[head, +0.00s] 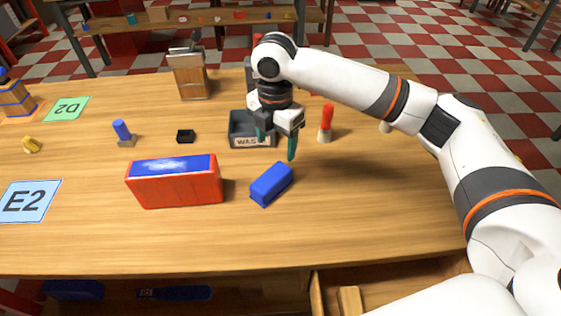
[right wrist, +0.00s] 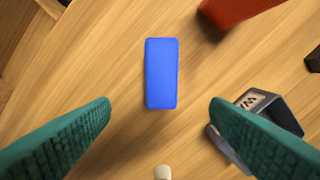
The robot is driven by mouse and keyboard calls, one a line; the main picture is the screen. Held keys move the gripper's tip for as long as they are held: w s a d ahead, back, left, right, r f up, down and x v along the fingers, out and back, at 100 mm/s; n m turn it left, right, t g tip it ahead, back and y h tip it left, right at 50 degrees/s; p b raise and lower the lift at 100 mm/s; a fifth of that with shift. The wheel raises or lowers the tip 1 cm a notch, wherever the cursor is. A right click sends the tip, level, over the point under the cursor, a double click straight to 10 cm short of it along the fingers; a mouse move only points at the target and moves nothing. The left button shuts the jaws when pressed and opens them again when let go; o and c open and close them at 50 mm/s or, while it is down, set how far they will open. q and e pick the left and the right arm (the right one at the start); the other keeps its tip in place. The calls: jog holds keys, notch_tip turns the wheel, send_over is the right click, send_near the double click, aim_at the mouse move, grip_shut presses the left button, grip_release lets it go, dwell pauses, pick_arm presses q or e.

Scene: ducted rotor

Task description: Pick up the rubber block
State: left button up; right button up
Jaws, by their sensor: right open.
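A blue block (head: 271,184), which looks like the rubber block, lies flat on the wooden table right of a red box. In the right wrist view the block (right wrist: 161,73) is upright in the picture, centred between the fingers and beyond their tips. My right gripper (head: 277,147) has teal fingers pointing down. It is open and empty, above the table and a little behind the block, not touching it. My left gripper is not in view.
The red box with a blue-white top (head: 172,182) stands left of the block. A grey bin (head: 238,129) marked "WAS" sits behind it, partly hidden by my gripper. A red-topped piece (head: 326,122) stands to the right. The table front is clear.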

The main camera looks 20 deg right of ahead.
send_over(274, 174)
notch_tip(274, 174, down, 6)
jog(key=shift+s+d, duration=0.15)
jog(key=shift+f, duration=0.6)
jog(key=f, duration=0.3)
jog(key=shift+a+f, duration=0.25)
jog(key=shift+f, duration=0.55)
jog(key=shift+c, duration=1.1)
jog(key=c, duration=1)
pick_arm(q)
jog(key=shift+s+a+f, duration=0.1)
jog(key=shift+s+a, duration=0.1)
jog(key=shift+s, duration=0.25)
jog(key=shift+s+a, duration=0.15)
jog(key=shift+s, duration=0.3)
pick_arm(e)
jog(key=shift+r, duration=0.1)
